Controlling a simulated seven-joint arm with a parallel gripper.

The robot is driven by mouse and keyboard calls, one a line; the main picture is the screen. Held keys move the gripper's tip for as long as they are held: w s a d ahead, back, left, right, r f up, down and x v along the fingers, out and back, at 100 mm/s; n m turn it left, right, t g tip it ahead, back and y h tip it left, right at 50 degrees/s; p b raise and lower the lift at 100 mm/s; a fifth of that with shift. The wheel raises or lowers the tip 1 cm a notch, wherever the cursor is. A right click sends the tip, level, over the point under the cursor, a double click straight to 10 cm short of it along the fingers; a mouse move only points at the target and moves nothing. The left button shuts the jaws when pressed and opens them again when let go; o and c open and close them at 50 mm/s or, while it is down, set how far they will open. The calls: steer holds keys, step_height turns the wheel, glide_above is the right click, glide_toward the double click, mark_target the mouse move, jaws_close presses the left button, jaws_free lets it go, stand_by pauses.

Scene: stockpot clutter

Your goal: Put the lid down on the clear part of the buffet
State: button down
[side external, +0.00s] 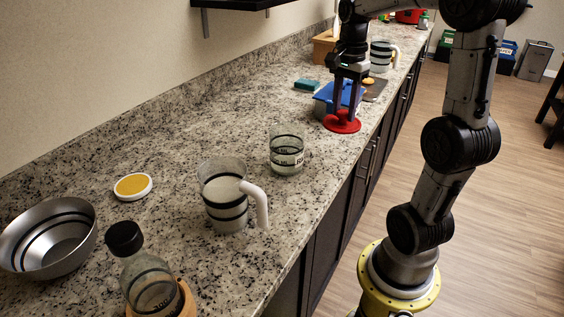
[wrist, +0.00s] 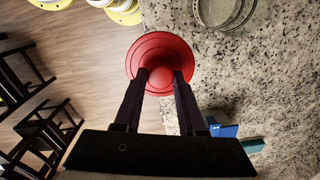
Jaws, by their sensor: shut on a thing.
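The red round lid (side external: 342,123) is near the front edge of the speckled stone buffet (side external: 230,128). My gripper (side external: 343,108) points down and is shut on the lid's knob. In the wrist view the lid (wrist: 160,52) sits across the tips of my gripper (wrist: 161,78), with floor behind its left part and stone behind its right part. I cannot tell how high the lid is above the buffet.
A blue box (side external: 325,98) stands just behind the lid. A glass jar (side external: 287,150) and a banded pitcher (side external: 223,195) stand nearer the camera. A metal bowl (side external: 48,238), yellow-topped disc (side external: 133,187) and dark-capped bottle (side external: 150,281) are farther left. Bare stone lies between the wall and the jar.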

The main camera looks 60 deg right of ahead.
steer(key=w+d+f, duration=0.4)
steer(key=w, duration=0.1)
steer(key=w+d+f, duration=0.4)
steer(key=d+f, duration=0.1)
steer(key=shift+w+f, duration=0.25)
steer(key=shift+w, duration=0.1)
steer(key=shift+w+d+f, duration=0.1)
steer(key=shift+f, duration=1.6)
steer(key=shift+f, duration=0.1)
steer(key=shift+c, duration=2.4)
jaws_free()
